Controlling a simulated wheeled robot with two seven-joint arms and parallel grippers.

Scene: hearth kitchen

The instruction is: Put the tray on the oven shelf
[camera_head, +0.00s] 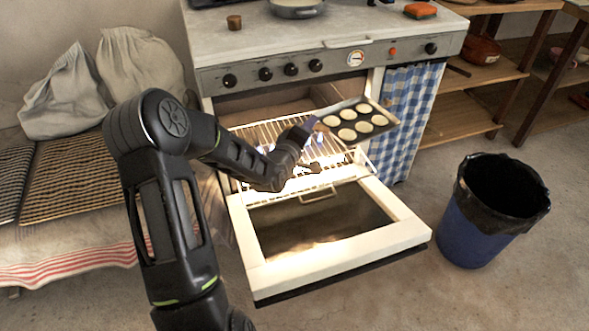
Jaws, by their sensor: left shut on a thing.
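A dark tray (339,106) with several pale round dough pieces is held above the right part of the pulled-out wire oven shelf (262,133), reaching past its right side toward the blue checked curtain. The tray looks slightly tilted. My left gripper (312,124) is shut on the tray's left edge; its fingertips are small and partly hidden by my wrist. The oven door (412,231) is folded down open, and the oven shelf juts out over its inner part. My left arm hides some of the shelf. My right gripper is not in view.
The stove's front panel with knobs (290,69) overhangs the oven opening. A blue checked curtain (407,115) hangs just right of the oven. A blue bin (472,225) stands on the floor at right. Cloth sacks (140,62) and wire racks (75,185) lie on the left bench.

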